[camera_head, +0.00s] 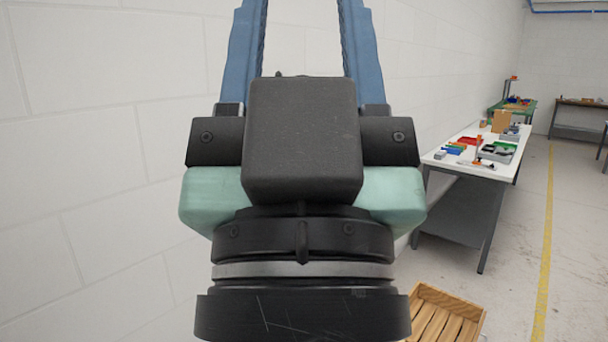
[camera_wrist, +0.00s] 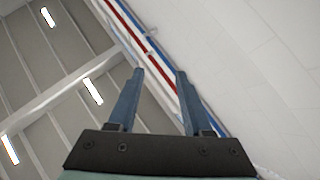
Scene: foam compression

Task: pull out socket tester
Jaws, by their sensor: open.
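No socket tester can be made out in either view. My gripper (camera_head: 306,8) fills the middle of the head view, raised in front of a white block wall, its two blue fingers pointing up and cut off by the top edge. In the wrist view my gripper (camera_wrist: 159,72) shows both fingers apart with nothing between them. That view looks up at the ceiling and the upper wall. My gripper hides part of the wall and floor behind it.
A white-topped table (camera_head: 437,158) at the right holds several small items, too small to tell apart. A wooden crate (camera_head: 470,304) lies on the floor at the lower right. Farther tables stand at the back right. The floor by the yellow line (camera_head: 547,235) is clear.

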